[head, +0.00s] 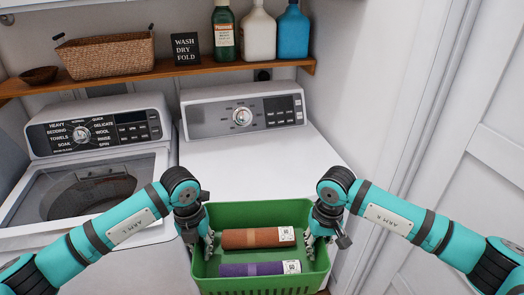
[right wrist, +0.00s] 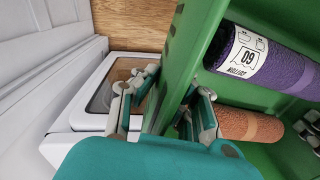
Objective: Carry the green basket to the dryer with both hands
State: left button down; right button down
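The green basket (head: 257,213) is at the bottom centre of the head view, in front of the dryer (head: 245,155), the white machine with a plain flat top. It holds an orange-brown roll (head: 255,238) and a purple roll (head: 250,269). My left gripper (head: 207,243) is at the basket's left wall and appears shut on it; its fingertips are partly hidden. My right gripper (head: 316,243) is at the right wall. In the right wrist view its fingers (right wrist: 168,112) straddle the green wall and appear shut on it. The basket's underside is hidden.
The washer (head: 95,170) with a glass lid stands left of the dryer. A wooden shelf (head: 180,70) above holds a wicker basket (head: 107,55), a sign and several bottles. The dryer's top is clear. A white wall and panelled door (head: 470,150) are close on the right.

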aim_at(259, 172)
jog(key=i, duration=1.35)
